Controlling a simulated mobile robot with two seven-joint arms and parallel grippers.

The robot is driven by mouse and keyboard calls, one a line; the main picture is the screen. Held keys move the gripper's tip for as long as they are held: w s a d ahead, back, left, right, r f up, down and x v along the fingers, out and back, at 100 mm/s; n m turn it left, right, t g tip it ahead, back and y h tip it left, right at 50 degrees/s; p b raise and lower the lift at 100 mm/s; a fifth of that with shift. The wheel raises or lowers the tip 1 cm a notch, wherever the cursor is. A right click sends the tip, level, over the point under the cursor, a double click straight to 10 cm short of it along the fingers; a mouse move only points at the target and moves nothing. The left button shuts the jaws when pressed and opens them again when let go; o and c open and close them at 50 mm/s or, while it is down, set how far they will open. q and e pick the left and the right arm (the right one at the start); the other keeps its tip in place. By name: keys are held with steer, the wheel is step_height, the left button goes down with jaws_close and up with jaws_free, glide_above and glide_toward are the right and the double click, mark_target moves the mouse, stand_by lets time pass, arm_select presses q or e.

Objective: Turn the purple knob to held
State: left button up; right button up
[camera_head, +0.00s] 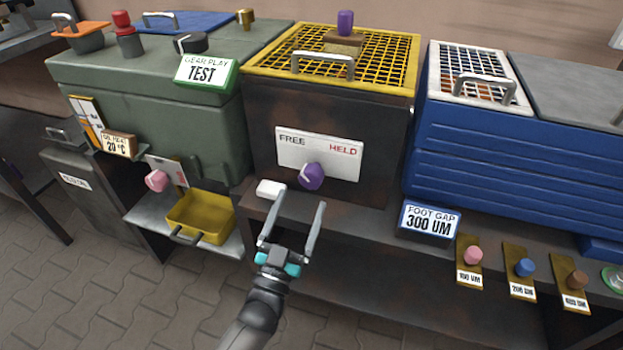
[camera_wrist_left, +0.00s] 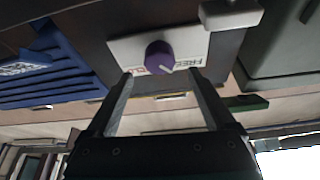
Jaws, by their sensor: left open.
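The purple knob (camera_head: 311,176) sits on a white plate (camera_head: 345,163) on the front of the dark, yellow-topped cabinet. The plate reads FREE at left and HELD at right. The knob's white mark is on its FREE side. My left gripper (camera_head: 300,199) is open and empty, just below and in front of the knob. In the left wrist view, the picture is upside down and the knob (camera_wrist_left: 159,56) shows beyond and between the two fingertips (camera_wrist_left: 160,74), apart from them. My right gripper is not in view.
A small white block (camera_head: 270,188) lies on the ledge left of the knob. A yellow tray (camera_head: 200,216) and a pink knob (camera_head: 156,180) are further left. A FOOT GAP sign (camera_head: 430,219) and several small knobs on plates stand at right. Another purple knob (camera_head: 345,22) tops the yellow grille.

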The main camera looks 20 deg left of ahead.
mark_target(309, 183)
arm_select(q)
steer(key=b+x, duration=0.1)
steer(key=x, duration=0.4)
steer(key=shift+w, duration=0.2)
steer(key=shift+b+x, duration=0.3)
steer(key=shift+x, duration=0.7)
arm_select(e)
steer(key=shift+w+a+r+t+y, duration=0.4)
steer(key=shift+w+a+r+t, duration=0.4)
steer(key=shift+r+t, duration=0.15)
arm_select(q)
steer(key=c, duration=1.4)
